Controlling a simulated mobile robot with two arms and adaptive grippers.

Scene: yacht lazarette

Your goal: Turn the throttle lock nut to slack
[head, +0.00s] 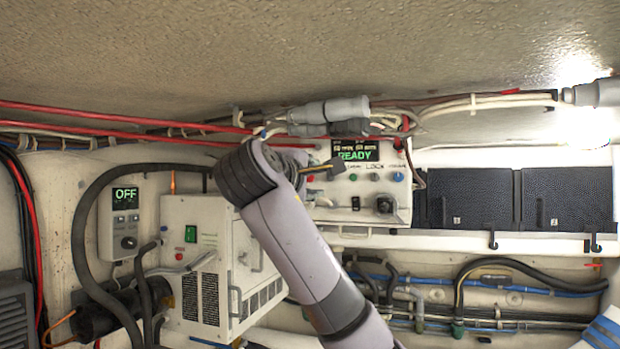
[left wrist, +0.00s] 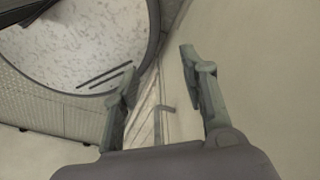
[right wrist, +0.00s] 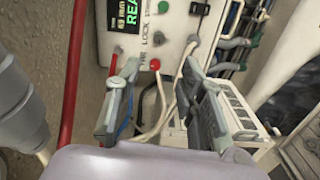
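The control panel (head: 362,217) has a READY display (head: 356,151) and a LOCK label, with small coloured knobs or buttons and a dark knob (head: 384,204) below. I cannot tell for sure which part is the throttle lock nut. In the head view my right gripper (head: 328,171) is at the panel's left side, partly hidden by its own arm. In the right wrist view my right gripper (right wrist: 160,67) is open, with a red button (right wrist: 155,64) showing between its fingers; contact cannot be told. My left gripper (left wrist: 157,60) is open and empty, away from the panel.
A white cabinet unit (head: 205,235) and an OFF controller (head: 124,222) stand left of the panel. Grey connectors (head: 328,110) and red and white cables run above it. Black boxes (head: 480,198) sit on a shelf to the right. Hoses run below.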

